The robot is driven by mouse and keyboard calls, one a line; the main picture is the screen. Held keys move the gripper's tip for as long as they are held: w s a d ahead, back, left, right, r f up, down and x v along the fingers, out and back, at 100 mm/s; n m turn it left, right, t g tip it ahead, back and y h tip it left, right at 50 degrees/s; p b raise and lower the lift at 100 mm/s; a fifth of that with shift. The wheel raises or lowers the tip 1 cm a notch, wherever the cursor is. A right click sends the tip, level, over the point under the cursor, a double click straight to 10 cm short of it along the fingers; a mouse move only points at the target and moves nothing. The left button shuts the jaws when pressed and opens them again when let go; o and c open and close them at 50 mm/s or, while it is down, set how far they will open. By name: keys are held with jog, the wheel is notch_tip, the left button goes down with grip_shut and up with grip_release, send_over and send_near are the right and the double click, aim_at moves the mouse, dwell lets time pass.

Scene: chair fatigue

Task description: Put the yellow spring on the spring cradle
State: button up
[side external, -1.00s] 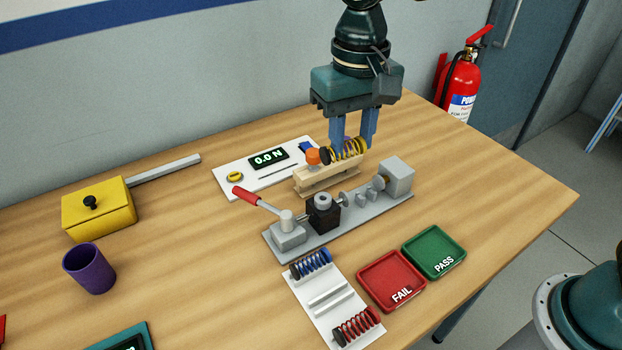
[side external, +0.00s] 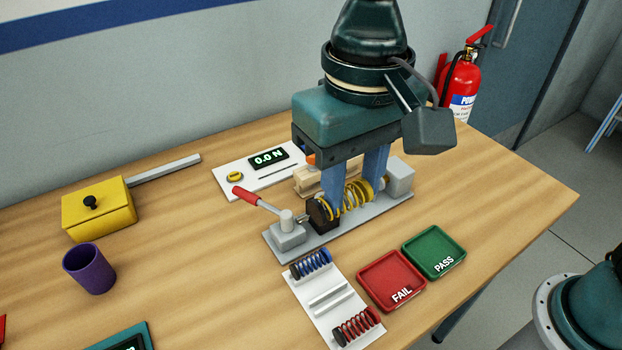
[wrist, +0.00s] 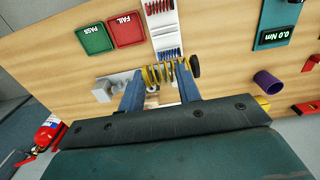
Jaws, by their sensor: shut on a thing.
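The yellow spring (side external: 350,200) lies sideways between the two blue fingers of my gripper (side external: 353,190), which is shut on it. In the side view it is over the grey lever fixture (side external: 385,206), between the dark block (side external: 322,216) and the light grey end block (side external: 400,176). The spring and fingers hide the small grey supports in the fixture's middle, which I take to be the spring cradle. I cannot tell whether the spring touches them. The wrist view also shows the spring (wrist: 163,73) between the fingers (wrist: 160,90).
A red-handled lever (side external: 258,202) stands at the fixture's left end. A white rack (side external: 318,291) in front holds a blue spring (side external: 310,263) and a red spring (side external: 357,326). Red (side external: 391,281) and green (side external: 434,252) trays lie at right. A wooden stand (side external: 309,182) is behind.

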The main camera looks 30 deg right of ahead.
notch_tip(320, 180, down, 16)
jog(key=shift+r, duration=0.1)
dwell(0.5)
jog(key=shift+f, duration=1.9)
jog(key=shift+f, duration=0.2)
jog(key=o, duration=0.9)
jog(key=shift+o, duration=0.2)
jog(key=shift+r, duration=0.1)
notch_tip(320, 180, up, 14)
